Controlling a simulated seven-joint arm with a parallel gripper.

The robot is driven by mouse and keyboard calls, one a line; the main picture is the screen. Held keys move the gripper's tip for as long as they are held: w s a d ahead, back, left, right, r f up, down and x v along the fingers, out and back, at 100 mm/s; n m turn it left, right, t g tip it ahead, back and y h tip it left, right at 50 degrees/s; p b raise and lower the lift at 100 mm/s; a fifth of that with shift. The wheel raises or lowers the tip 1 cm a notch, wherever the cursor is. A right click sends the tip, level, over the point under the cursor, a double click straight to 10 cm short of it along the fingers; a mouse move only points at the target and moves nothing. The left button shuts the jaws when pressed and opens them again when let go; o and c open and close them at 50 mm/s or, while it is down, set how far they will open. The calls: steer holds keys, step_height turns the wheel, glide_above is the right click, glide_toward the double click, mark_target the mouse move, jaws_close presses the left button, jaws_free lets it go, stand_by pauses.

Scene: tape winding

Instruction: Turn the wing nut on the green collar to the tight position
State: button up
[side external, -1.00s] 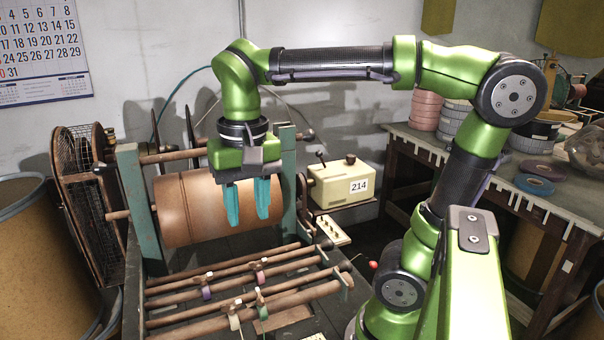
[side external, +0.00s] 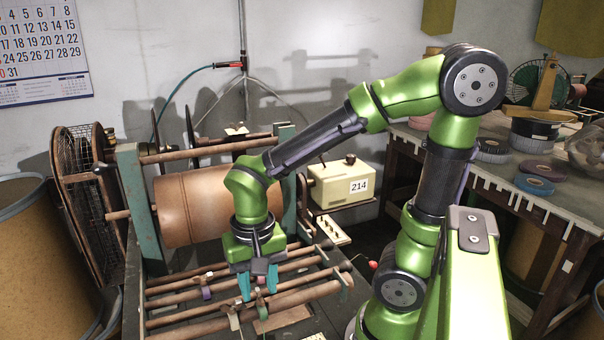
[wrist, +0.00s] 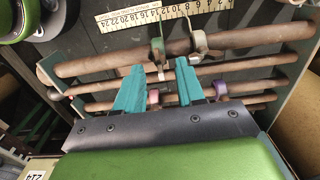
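The green collar (wrist: 157,46) sits on a thick rod, between and just beyond my fingertips in the wrist view. A small pale piece, perhaps its wing nut (wrist: 165,70), shows at the collar and between the fingertips. In the side view the green collar (side external: 262,311) is small and partly hidden. My gripper (wrist: 160,65) has two teal fingers that stand apart with nothing held. In the side view my gripper (side external: 259,294) points down, low over the rods beside the collar. I cannot tell the exact height gap or the wing nut's angle.
A cream collar (wrist: 199,42) is close beside the green one. A pink collar (wrist: 153,97) and a purple collar (wrist: 221,88) sit on another rod. The copper drum (side external: 190,208) stands behind the rods. A ruler (wrist: 145,17) lies past the thick rod.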

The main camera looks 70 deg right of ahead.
steer(key=shift+f, duration=0.6)
jaws_close()
